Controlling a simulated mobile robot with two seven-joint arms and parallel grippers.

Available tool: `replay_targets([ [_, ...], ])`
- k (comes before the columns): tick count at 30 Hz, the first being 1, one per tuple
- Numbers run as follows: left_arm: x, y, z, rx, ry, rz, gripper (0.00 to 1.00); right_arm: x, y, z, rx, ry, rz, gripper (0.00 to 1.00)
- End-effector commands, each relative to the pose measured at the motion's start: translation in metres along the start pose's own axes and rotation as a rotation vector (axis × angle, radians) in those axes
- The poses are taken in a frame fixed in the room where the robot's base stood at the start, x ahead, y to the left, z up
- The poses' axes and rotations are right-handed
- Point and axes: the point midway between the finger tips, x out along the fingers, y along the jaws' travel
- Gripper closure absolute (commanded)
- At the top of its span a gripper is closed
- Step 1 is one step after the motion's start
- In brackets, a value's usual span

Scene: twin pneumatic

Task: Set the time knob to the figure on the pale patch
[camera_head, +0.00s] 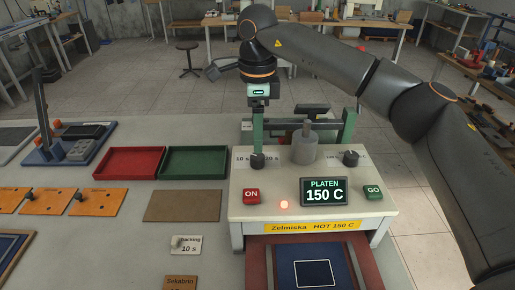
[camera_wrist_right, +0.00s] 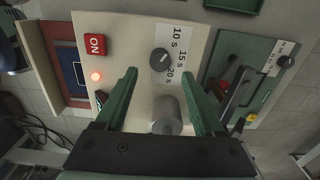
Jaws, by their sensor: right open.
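The time knob (camera_head: 257,161) is a small dark knob on the pale press housing, with a white scale plate behind it. In the right wrist view the knob (camera_wrist_right: 160,61) sits beside the figures 10 s, 15 s and 20 s; its light mark is too small to read surely. My right gripper (camera_head: 258,146) points down over the knob. In the wrist view its green fingers (camera_wrist_right: 158,75) are open, spread either side of the knob with gaps. The pale patch (camera_head: 186,245) on the table reads 10 s, under a partly covered word. My left gripper is out of view.
The press (camera_head: 240,208) also has a red ON button (camera_head: 251,195), a green GO button (camera_head: 373,192), a display (camera_head: 324,191) reading PLATEN 150 C, a second knob (camera_head: 351,158) and a grey cylinder (camera_head: 304,148) near the gripper. Red (camera_head: 132,176) and green trays stand left.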

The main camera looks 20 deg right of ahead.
Motion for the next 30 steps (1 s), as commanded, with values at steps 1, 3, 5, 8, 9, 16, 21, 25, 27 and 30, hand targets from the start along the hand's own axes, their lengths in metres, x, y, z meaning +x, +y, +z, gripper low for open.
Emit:
replay_targets([
  [1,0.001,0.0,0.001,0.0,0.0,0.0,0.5,-0.013,-0.001,0.001,0.001,-0.003,-0.005,0.3],
  [3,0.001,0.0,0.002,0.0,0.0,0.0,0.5,-0.028,0.0,0.001,0.0,-0.003,-0.004,0.3],
  [5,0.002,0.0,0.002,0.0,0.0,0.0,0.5,-0.039,0.0,0.001,0.0,-0.002,-0.002,0.3],
  [8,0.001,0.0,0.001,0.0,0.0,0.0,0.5,-0.054,0.0,0.001,0.0,-0.001,-0.001,0.3],
  [9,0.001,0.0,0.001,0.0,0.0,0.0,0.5,-0.059,0.0,0.001,-0.001,-0.001,-0.002,0.3],
  [16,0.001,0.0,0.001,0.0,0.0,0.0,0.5,-0.069,0.0,0.0,-0.001,0.0,0.0,0.3],
  [21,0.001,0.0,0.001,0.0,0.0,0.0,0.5,-0.069,0.0,0.0,-0.001,0.0,0.0,0.3],
  [25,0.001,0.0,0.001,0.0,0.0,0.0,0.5,-0.068,0.0,0.0,-0.001,0.0,0.0,0.3],
  [27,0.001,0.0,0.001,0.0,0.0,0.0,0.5,-0.068,0.0,0.0,-0.001,0.0,0.0,0.3],
  [30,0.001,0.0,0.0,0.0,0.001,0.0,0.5,-0.068,0.0,0.0,-0.001,0.0,0.0,0.3],
])
